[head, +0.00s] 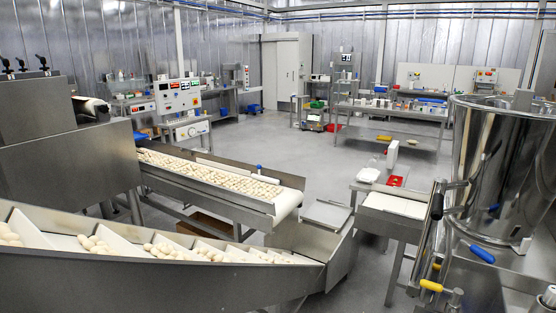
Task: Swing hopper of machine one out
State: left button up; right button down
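A large shiny steel hopper (501,165) stands at the right of the head view, round and open at the top, on a steel machine body (490,275). Nothing in view labels it as machine one. A black-handled lever (437,206) stands at its left side. A blue handle (482,253) sits below its front, and a yellow handle (431,286) is lower left. The hopper's right part is cut off by the frame edge. Neither of my grippers shows in this view.
A flighted conveyor (120,276) with pale pasta pieces crosses the front left. A belt conveyor (289,204) carries more behind it. A small steel table (394,205) stands left of the hopper. Clear floor (290,150) lies in the middle, with workbenches (390,113) at the back.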

aim_at(502, 185)
jog(key=z, duration=1.3)
jog(key=i+j+u, duration=0.25)
